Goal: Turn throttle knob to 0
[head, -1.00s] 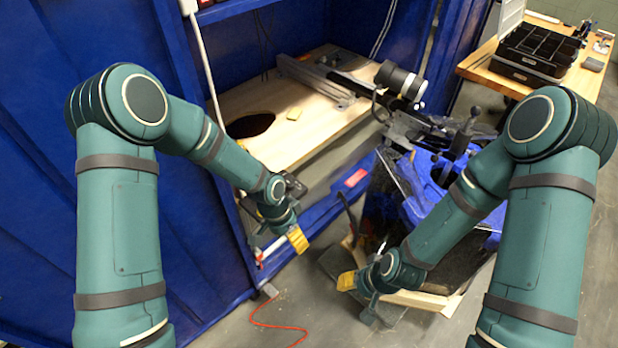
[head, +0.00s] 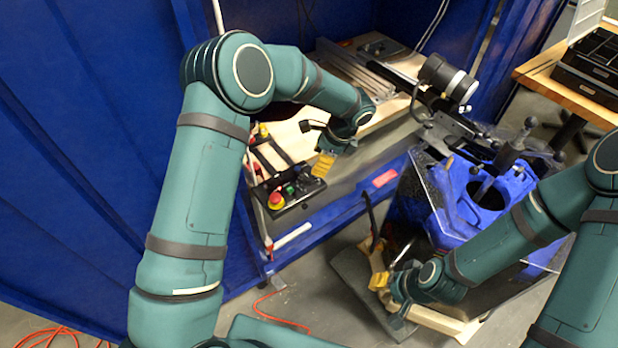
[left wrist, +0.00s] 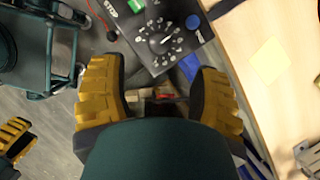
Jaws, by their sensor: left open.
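The throttle knob (left wrist: 166,39) is a dark dial knob with a white pointer, ringed by white numbers on a black control box (left wrist: 150,60). The pointer angle is too small to read surely. In the head view the control box (head: 296,203) sits on the bench's front edge. My left gripper (head: 323,165) is just right of and above the box. In the left wrist view my left gripper (left wrist: 158,92) is open and empty, its yellow fingers apart, with the knob beyond them. My right gripper (head: 378,281) hangs low at the right; its opening is unclear.
A red stop button (head: 276,200) and a green button (head: 289,188) are on the box; a blue button (left wrist: 192,22) is beside the dial. A blue-topped stand (head: 440,200) is at the right. Blue panels (head: 80,150) stand left. An orange cable (head: 275,315) lies on the floor.

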